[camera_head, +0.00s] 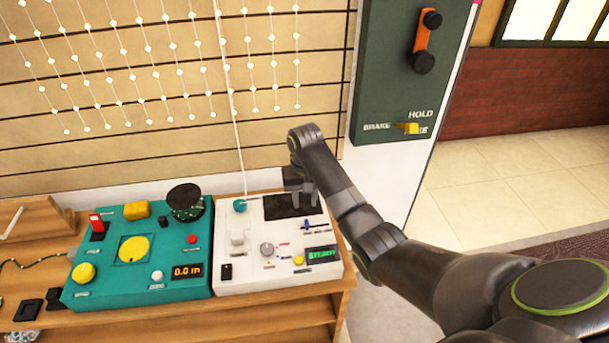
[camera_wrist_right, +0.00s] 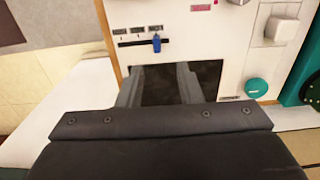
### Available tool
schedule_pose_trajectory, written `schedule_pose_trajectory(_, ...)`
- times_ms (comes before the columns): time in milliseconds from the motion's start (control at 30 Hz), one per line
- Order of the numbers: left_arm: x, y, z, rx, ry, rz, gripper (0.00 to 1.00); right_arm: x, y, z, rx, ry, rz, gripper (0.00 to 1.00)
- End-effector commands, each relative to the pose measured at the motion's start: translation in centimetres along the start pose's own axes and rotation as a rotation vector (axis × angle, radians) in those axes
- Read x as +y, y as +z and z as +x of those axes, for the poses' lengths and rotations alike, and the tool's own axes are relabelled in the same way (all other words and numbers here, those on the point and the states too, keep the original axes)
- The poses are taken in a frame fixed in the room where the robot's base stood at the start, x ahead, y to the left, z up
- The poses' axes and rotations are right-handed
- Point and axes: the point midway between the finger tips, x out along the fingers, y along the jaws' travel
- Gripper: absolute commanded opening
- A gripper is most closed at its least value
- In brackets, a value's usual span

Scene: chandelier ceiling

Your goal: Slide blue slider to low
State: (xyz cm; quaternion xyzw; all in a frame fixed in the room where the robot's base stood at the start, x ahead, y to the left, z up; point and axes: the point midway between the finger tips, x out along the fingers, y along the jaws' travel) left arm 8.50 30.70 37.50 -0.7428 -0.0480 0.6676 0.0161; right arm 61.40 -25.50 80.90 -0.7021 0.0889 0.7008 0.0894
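The blue slider (camera_wrist_right: 156,42) stands in a dark slot on the white control panel (camera_wrist_right: 215,30). In the right wrist view it is toward the right part of the slot, under the rightmost of three small labels. In the head view the slider (camera_head: 307,224) is near the left part of its slot; the labels are too small to read. My right gripper (camera_head: 300,198) is over the panel's dark recessed screen, behind the slider. In the wrist view its two fingers (camera_wrist_right: 160,80) are apart with nothing between them, and apart from the slider. My left gripper is not in view.
The white panel also has a grey knob (camera_head: 267,249), a yellow button (camera_head: 298,260), a teal knob (camera_head: 240,204) and a green display (camera_head: 323,254). A teal console (camera_head: 90,275) stands to its left on a wooden bench (camera_head: 260,315). A dark green brake panel (camera_head: 385,90) stands behind right.

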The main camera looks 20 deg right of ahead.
Motion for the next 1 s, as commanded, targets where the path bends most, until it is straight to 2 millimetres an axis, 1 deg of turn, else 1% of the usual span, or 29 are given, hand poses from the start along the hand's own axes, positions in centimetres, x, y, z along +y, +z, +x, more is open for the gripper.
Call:
schedule_pose_trajectory(33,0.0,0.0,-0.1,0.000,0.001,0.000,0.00,0.0,-0.1,-1.4,0.005,-0.001,-0.001,0.33)
schedule_pose_trajectory(233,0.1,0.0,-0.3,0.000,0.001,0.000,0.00,-0.1,-0.1,-6.2,0.005,-0.001,-0.001,0.33)
schedule_pose_trajectory(300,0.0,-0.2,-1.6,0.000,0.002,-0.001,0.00,-0.1,0.0,-7.2,-0.001,0.000,0.000,0.33)
schedule_pose_trajectory(533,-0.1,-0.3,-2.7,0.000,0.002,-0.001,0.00,-0.1,0.0,-8.4,-0.001,-0.001,-0.001,0.33)
schedule_pose_trajectory(1000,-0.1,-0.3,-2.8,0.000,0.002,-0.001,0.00,-0.1,0.0,-8.5,0.000,-0.001,-0.001,0.33)
